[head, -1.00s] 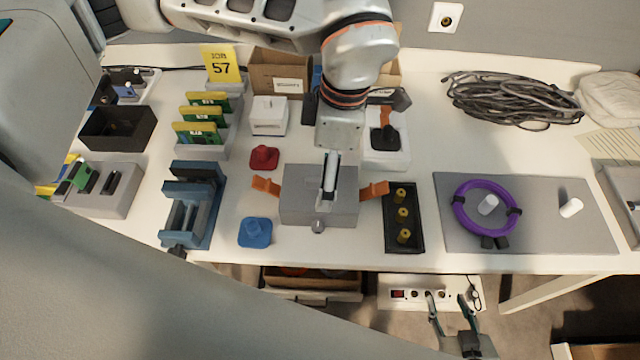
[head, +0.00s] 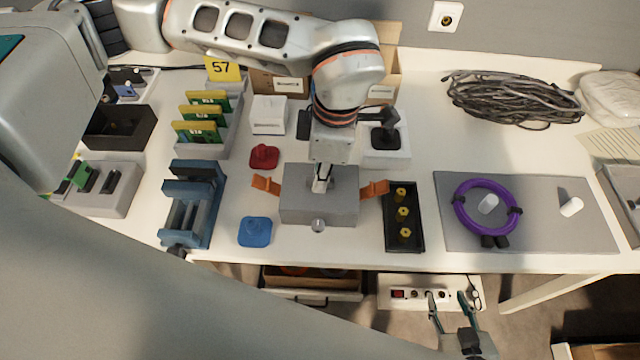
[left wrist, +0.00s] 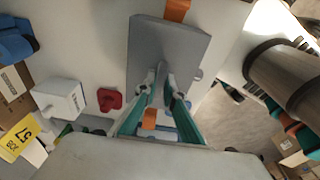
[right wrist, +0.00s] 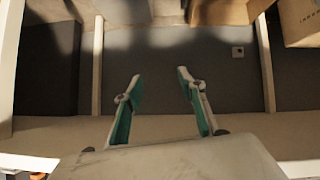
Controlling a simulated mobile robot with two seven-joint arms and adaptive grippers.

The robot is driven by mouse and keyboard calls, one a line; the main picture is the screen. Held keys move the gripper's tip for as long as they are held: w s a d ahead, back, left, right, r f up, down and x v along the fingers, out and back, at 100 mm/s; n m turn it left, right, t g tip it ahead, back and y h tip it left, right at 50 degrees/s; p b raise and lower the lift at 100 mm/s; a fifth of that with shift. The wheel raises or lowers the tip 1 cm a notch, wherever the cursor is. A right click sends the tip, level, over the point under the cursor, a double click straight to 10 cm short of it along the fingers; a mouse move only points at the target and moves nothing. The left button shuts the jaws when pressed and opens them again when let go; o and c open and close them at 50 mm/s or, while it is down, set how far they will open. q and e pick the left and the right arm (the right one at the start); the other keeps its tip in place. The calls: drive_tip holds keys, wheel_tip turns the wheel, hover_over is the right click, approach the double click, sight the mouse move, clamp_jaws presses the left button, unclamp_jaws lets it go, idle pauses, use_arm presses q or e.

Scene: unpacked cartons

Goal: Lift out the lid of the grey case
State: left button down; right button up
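The grey case (head: 338,208) stands on the table in the middle of the head view, with an orange latch on each side and a round knob on its front. Its flat grey lid (head: 296,181) covers the top; no gap beneath it shows. In the left wrist view the lid (left wrist: 145,45) lies under my fingers. My left gripper (head: 321,188) points down at the middle of the lid. Its fingertips (left wrist: 161,78) are close together around a narrow grey strip; whether they press on it is unclear. My right gripper (right wrist: 159,77) is open and empty, below the table's front edge.
A black tray with yellow pegs (head: 388,235) stands close to the case's right. A blue piece (head: 255,232), a red piece (head: 264,157) and a blue vise (head: 208,205) are to its left. A purple ring (head: 459,218) lies on a grey mat (head: 560,235) at right.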

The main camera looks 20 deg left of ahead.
use_arm(q)
drive_tip(key=shift+s+a+f, duration=0.15)
drive_tip(key=shift+f, duration=0.25)
use_arm(e)
drive_tip(key=shift+s+f, duration=0.2)
drive_tip(key=shift+f, duration=0.05)
use_arm(q)
drive_tip(key=shift+r, duration=0.1)
wheel_tip(320, 180, up, 20)
drive_tip(key=p, duration=0.2)
drive_tip(key=shift+r, duration=0.15)
use_arm(e)
drive_tip(key=shift+s+a+r, duration=0.1)
drive_tip(key=shift+a+r, duration=0.2)
drive_tip(key=shift+r, duration=0.4)
drive_tip(key=shift+w, duration=0.2)
